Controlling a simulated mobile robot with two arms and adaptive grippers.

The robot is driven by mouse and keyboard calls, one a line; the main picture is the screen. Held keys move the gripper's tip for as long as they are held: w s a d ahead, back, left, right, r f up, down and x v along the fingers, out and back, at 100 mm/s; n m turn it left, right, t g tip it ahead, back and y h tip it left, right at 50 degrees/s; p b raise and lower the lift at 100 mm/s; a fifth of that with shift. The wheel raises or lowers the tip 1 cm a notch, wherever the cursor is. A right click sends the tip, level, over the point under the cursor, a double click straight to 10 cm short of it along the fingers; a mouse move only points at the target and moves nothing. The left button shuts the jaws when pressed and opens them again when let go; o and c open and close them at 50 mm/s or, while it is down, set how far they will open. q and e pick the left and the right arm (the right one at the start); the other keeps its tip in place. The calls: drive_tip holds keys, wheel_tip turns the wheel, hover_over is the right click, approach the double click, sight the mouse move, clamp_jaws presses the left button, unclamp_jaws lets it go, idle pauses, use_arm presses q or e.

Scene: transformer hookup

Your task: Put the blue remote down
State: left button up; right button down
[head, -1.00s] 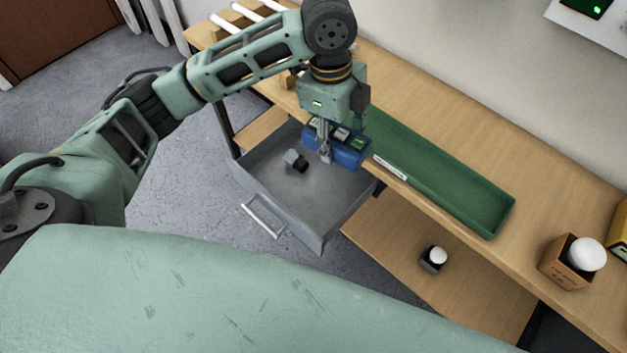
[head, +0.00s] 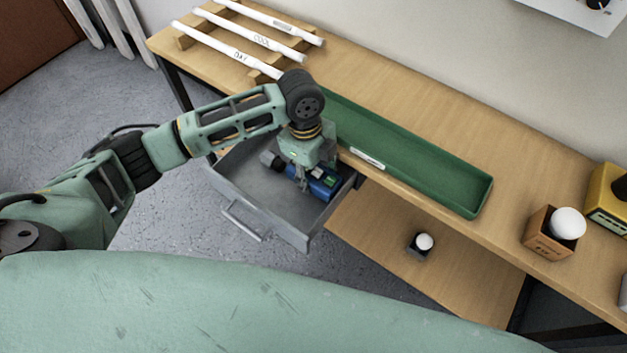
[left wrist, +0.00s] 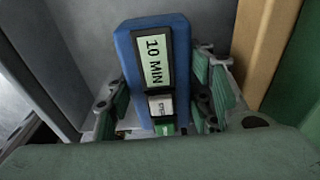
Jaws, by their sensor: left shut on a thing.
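The blue remote (head: 324,182) is in my left gripper (head: 304,186), low inside the open grey drawer (head: 255,193). In the left wrist view the blue remote (left wrist: 179,45) stands between the two fingers of the left gripper (left wrist: 160,105), with a "10 MIN" label and a small white and a green patch. The fingers are shut on its sides. I cannot tell whether the remote touches the drawer floor. The right gripper does not show.
A long green tray (head: 430,178) lies on the wooden bench above. White tubes (head: 240,45) rest on a rack at the back left. A boxed white bulb (head: 567,224) stands at right.

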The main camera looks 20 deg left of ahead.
sight(314, 183)
use_arm(q)
drive_tip(key=shift+f, duration=1.8)
drive_tip(key=o, duration=1)
drive_tip(key=shift+f, duration=0.15)
drive_tip(key=r, duration=0.4)
drive_tip(key=a+r, duration=0.1)
drive_tip(key=r, duration=0.7)
drive_tip(key=shift+w+a+r, duration=0.15)
drive_tip(key=shift+w+a, duration=0.05)
